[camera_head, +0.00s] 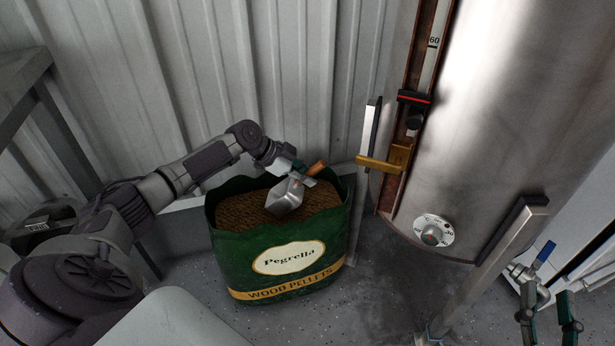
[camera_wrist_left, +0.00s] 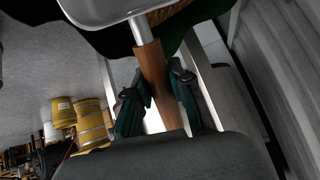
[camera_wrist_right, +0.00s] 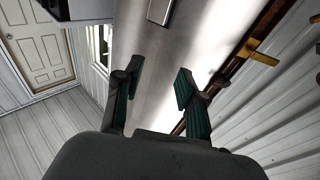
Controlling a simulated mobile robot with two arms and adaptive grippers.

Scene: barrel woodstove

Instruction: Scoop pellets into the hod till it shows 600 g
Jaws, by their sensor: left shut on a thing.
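A green bag of wood pellets (camera_head: 235,262) stands open on the floor, with brown pellets (camera_head: 240,208) inside. My left gripper (camera_head: 295,168) is shut on the wooden handle of a metal scoop (camera_head: 285,195), whose bowl is over the bag's opening. In the left wrist view the wooden handle (camera_wrist_left: 160,85) runs between the fingers and the metal bowl (camera_wrist_left: 105,8) shows at the top. Whether pellets lie in the scoop cannot be told. My right gripper (camera_head: 546,318) is at the lower right, open and empty; its fingers also show apart in the right wrist view (camera_wrist_right: 157,88). I see no hod.
A large metal cylinder (camera_head: 500,110) stands right of the bag, with a scale strip (camera_head: 432,42), a brass lever (camera_head: 380,163) and a round dial (camera_head: 433,231). A blue-handled valve (camera_head: 543,252) is at the right. A corrugated wall is behind the bag. Yellow containers (camera_wrist_left: 85,122) stand elsewhere.

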